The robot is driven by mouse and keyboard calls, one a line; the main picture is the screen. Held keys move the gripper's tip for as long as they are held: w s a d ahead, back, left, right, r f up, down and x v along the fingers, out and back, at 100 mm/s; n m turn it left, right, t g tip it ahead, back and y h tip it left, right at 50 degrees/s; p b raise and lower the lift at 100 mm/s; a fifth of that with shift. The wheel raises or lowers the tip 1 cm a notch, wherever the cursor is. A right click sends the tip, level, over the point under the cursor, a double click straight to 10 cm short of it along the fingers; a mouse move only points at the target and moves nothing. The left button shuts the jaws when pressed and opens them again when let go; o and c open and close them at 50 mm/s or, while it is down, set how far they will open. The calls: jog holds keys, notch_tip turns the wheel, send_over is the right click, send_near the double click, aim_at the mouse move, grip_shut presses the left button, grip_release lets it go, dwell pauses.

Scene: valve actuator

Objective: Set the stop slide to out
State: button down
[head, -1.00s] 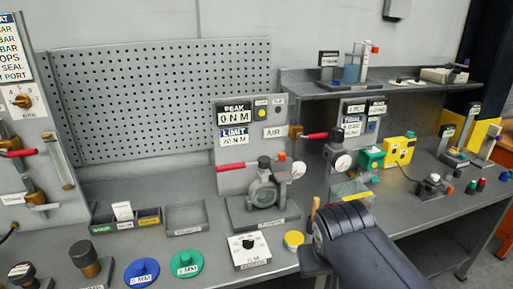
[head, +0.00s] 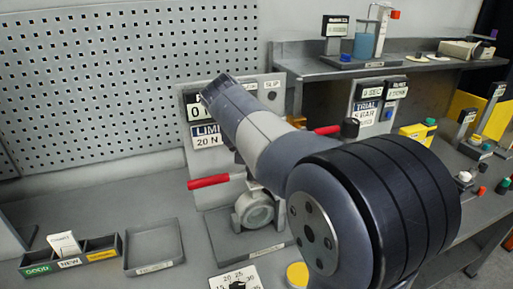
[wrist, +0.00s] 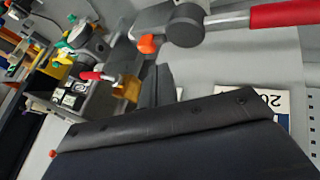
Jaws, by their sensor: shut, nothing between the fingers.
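The valve test unit stands on the bench, with a grey round valve body (head: 254,209) and a red lever handle (head: 208,181) in the head view. My arm covers much of the unit there and hides my gripper's fingers. In the wrist view the red lever (wrist: 284,14) runs to a grey hub (wrist: 185,27). A small orange piece (wrist: 147,44) sits beside the hub; I cannot tell whether it is the stop slide. My gripper (wrist: 160,82) shows shut and empty as dark fingers below the orange piece in the picture, apart from it as far as I can see.
A second station with a trial panel (head: 367,115) stands to the right. A shelf (head: 300,66) runs behind. The pegboard (head: 130,80) is at the back left.

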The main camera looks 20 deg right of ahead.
jog(key=p+x, duration=0.1)
jog(key=x, duration=0.8)
jog(key=shift+s, duration=0.1)
jog(key=shift+d, duration=0.15)
jog(key=shift+d, duration=0.7)
jog(key=shift+r, duration=0.2)
